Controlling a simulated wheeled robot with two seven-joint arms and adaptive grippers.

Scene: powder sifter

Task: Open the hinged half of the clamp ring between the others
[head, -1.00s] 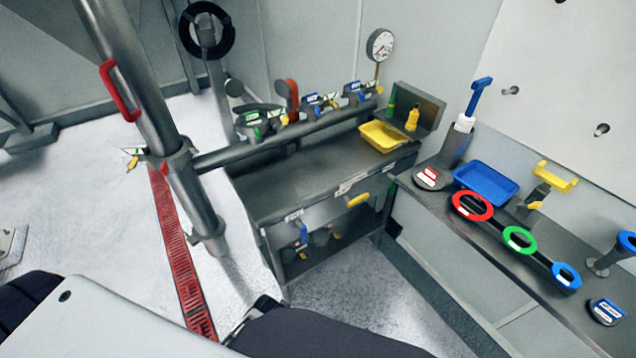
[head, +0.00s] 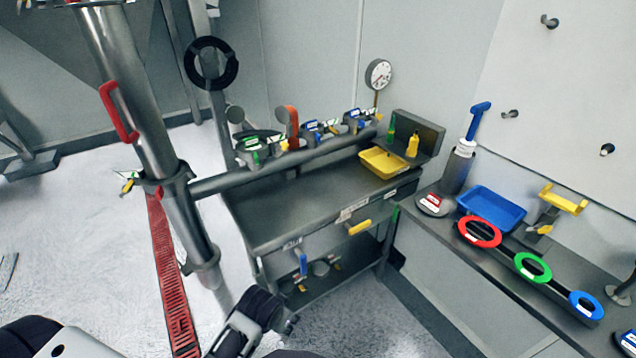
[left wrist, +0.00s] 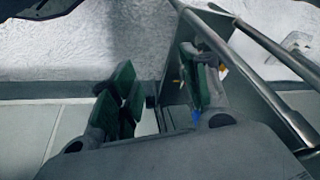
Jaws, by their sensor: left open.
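Several clamp fittings stand in a row along the horizontal pipe. The middle clamp ring (head: 311,134) has blue and white parts. It stands between a green-marked clamp (head: 254,149) on the left and another blue-marked clamp (head: 355,121) on the right. They are small here, and I cannot tell whether the middle hinged half is open or shut. My left gripper (left wrist: 160,92) is open and empty in the left wrist view, its green-padded fingers apart, with the bench beyond. It is well short of the clamps. My right gripper is not in view.
A steel bench (head: 285,210) with a yellow tray (head: 383,168) stands below the pipe. A thick vertical pipe (head: 130,100) with a red handle (head: 117,112) rises at left. The right-hand bench holds a blue tray (head: 492,208) and red (head: 479,232), green (head: 532,267) and blue rings (head: 586,305).

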